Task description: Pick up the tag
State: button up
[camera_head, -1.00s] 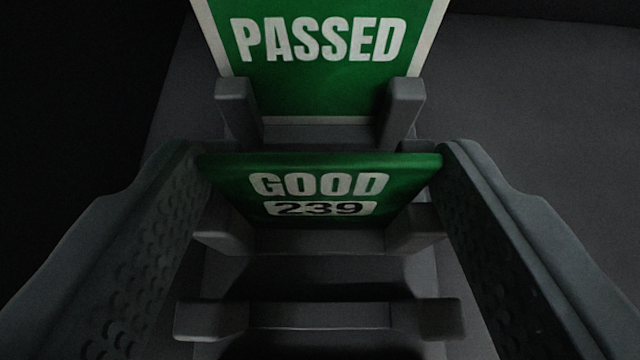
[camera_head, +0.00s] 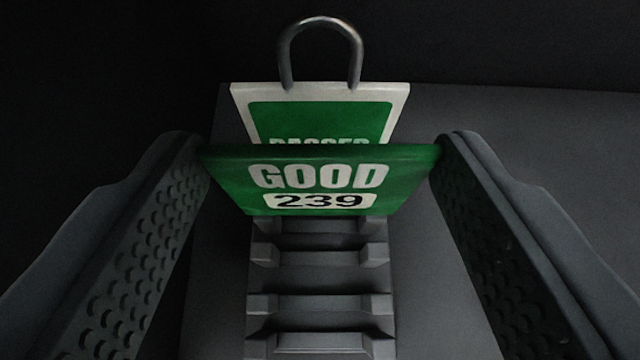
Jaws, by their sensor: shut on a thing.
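A green tag (camera_head: 320,180) reading "GOOD" and "239" is between the fingertips of my gripper (camera_head: 320,172). The gripper is shut on the tag's left and right edges. The tag is held above a dark slotted rack (camera_head: 320,285), apart from its slots. Its lower part and back face are hidden from this view.
A second green tag with a white border and a grey wire loop (camera_head: 350,110) stands behind the held tag, its lettering partly covered. Several empty slots lie nearer in the rack. A plain grey surface (camera_head: 520,180) spreads to the right; the far background is dark.

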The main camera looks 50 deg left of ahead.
notch_tip(320, 180, up, 9)
jog(key=shift+r, duration=0.2)
dwell(0.6)
dwell(0.7)
